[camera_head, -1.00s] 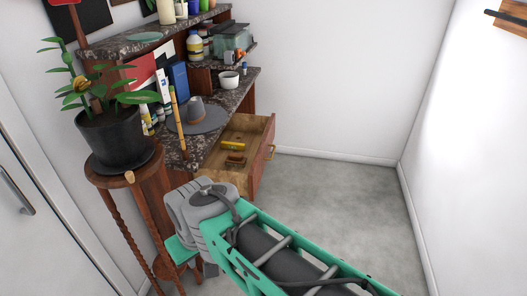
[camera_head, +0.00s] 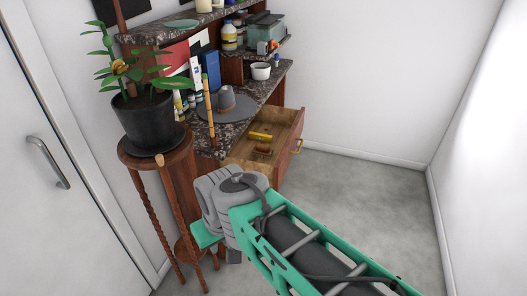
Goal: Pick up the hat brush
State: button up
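A small brown brush-like object (camera_head: 263,151) lies in the open wooden drawer (camera_head: 297,129); it may be the hat brush, but it is too small to be sure. A yellow object (camera_head: 260,136) lies behind it in the drawer. A grey wide-brimmed hat (camera_head: 241,106) rests on the stone shelf just above and left of the drawer. My green and grey arm crosses the lower middle, in front of and below the drawer. My gripper's fingers do not show.
A potted plant (camera_head: 149,122) stands on a tall wooden stand (camera_head: 172,160) left of the drawer. Books, bottles and a white bowl (camera_head: 260,71) crowd the shelves. A white door (camera_head: 50,200) is at the left. Bare grey floor (camera_head: 370,200) lies to the right.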

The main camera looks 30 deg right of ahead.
aim_at(262, 150)
jog(key=u, duration=4.15)
jog(key=k, duration=2.8)
jog(key=z, duration=0.8)
